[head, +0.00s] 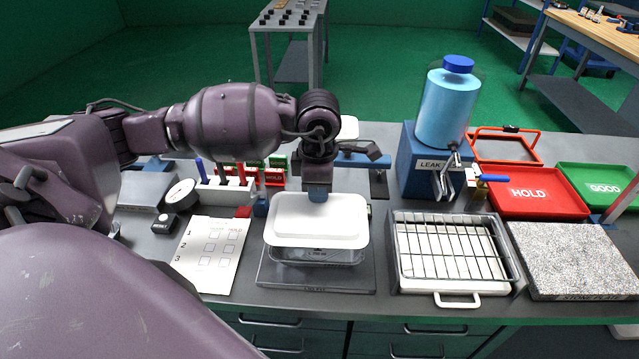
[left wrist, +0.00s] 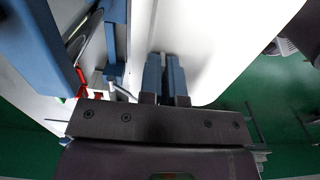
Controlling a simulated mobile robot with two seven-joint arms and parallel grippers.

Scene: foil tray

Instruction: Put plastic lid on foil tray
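The white plastic lid (head: 320,228) is over the foil tray (head: 318,256), whose front wall shows below the lid's front edge. The lid looks roughly level and covers the tray's opening from view. Whether it touches the rim all round I cannot tell. The tray stands on a grey base plate (head: 316,281). My left gripper (head: 318,193) points down at the back part of the lid. In the left wrist view, its blue fingers (left wrist: 165,78) are close together at the white lid (left wrist: 225,40), seemingly pinching it. My right gripper is out of view.
A wire rack on a tray (head: 474,292) and a speckled slab (head: 570,262) stand to the right. A numbered sheet (head: 208,254) lies left. Behind are a tube rack (head: 225,192), a blue bottle (head: 445,108) and a red HOLD tray (head: 575,207).

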